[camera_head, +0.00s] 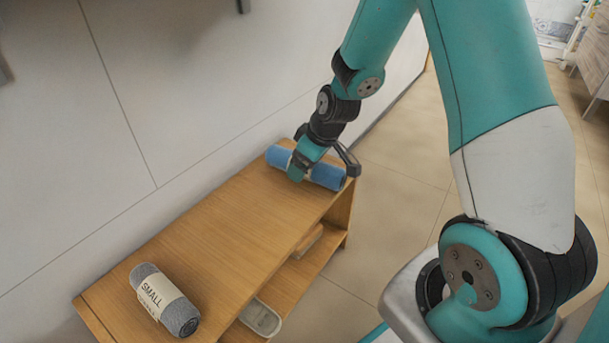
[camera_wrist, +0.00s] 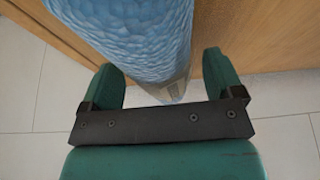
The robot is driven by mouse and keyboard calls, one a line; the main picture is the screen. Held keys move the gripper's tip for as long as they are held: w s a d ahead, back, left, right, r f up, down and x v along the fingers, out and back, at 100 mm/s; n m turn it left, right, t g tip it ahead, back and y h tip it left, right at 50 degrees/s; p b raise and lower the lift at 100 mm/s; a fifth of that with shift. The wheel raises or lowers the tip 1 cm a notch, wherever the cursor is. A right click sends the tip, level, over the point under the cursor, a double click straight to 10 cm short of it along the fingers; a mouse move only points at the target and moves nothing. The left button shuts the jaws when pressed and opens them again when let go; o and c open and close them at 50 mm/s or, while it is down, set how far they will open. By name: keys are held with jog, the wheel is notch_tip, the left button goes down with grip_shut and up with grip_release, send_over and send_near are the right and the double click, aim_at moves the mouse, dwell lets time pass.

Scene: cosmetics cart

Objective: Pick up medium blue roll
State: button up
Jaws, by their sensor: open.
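The blue roll (camera_head: 325,175) lies on its side at the far end of the wooden cart top, with a pale band around its middle partly hidden by my gripper. My gripper (camera_head: 297,172) is right at the roll's middle in the head view. In the wrist view the blue roll (camera_wrist: 135,38) runs down from the top, textured, and reaches between the two teal fingers of my gripper (camera_wrist: 172,80). The fingers are open, one on each side of the roll. I cannot tell whether they touch it.
A grey roll (camera_head: 165,299) with a band reading SMALL lies at the near end of the wooden cart (camera_head: 215,235). A light-coloured slipper-like item (camera_head: 261,318) is on the shelf below. A wall runs along the cart's left side; open floor lies to the right.

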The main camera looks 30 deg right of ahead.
jog(key=shift+w+a+f, duration=0.1)
jog(key=shift+w+f, duration=0.05)
jog(key=shift+f, duration=0.55)
jog(key=shift+r, duration=0.1)
jog(key=c, duration=1.1)
jog(key=shift+r, duration=0.15)
